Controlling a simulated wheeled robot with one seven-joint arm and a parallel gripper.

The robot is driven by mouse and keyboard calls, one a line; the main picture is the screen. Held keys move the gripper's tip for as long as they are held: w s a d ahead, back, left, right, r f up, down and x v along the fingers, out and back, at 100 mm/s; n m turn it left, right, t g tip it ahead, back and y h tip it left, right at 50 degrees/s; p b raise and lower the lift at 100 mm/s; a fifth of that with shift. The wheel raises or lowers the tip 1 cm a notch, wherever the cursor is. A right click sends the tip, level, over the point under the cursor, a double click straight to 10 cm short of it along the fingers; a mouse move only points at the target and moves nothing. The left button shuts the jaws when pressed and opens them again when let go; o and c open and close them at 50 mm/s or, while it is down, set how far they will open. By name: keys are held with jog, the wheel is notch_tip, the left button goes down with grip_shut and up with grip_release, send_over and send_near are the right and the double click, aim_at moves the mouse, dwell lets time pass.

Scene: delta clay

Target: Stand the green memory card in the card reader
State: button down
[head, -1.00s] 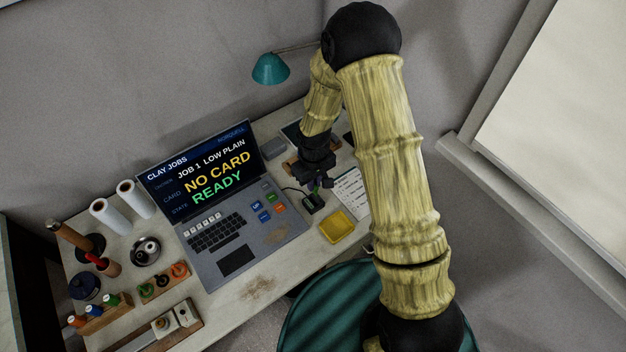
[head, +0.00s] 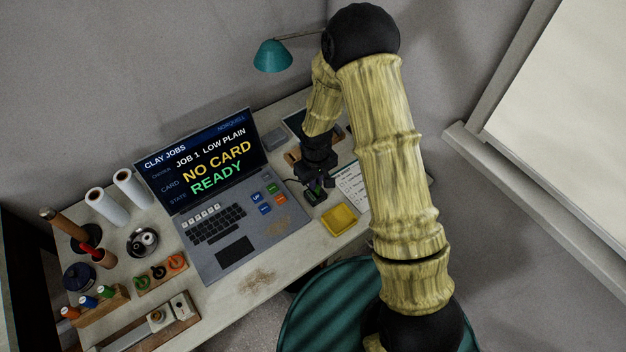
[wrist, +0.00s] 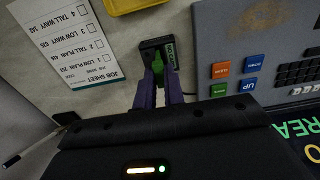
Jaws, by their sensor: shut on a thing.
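The green memory card (wrist: 157,64) is between the purple fingertips of my gripper (wrist: 160,80) in the wrist view, and the gripper is shut on it. The black card reader (wrist: 146,50), with a green label on its right side, lies directly beyond the card. The card overlaps the reader in this view, and I cannot tell whether its end is in the slot or just above it. In the head view my gripper (head: 320,182) is right at the reader (head: 313,194), and the card is too small to make out. The laptop screen (head: 208,160) reads NO CARD and READY.
The laptop (head: 240,232) stands just left of the reader. A yellow tray (head: 340,219) and a job sheet (head: 351,185) lie close on the right. A cable runs from the reader toward the laptop. Spools and rollers fill the desk's left end.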

jog(key=shift+d, duration=0.1)
jog(key=shift+s+a, duration=0.15)
jog(key=shift+a, duration=0.15)
jog(key=shift+d, duration=0.25)
dwell(0.6)
jog(key=shift+f+b, duration=0.75)
jog(key=shift+f, duration=0.35)
dwell(0.4)
jog(key=c, duration=1.1)
grip_release()
jog(key=shift+r, duration=0.1)
jog(key=shift+r+p, duration=2.65)
jog(key=shift+r, duration=0.75)
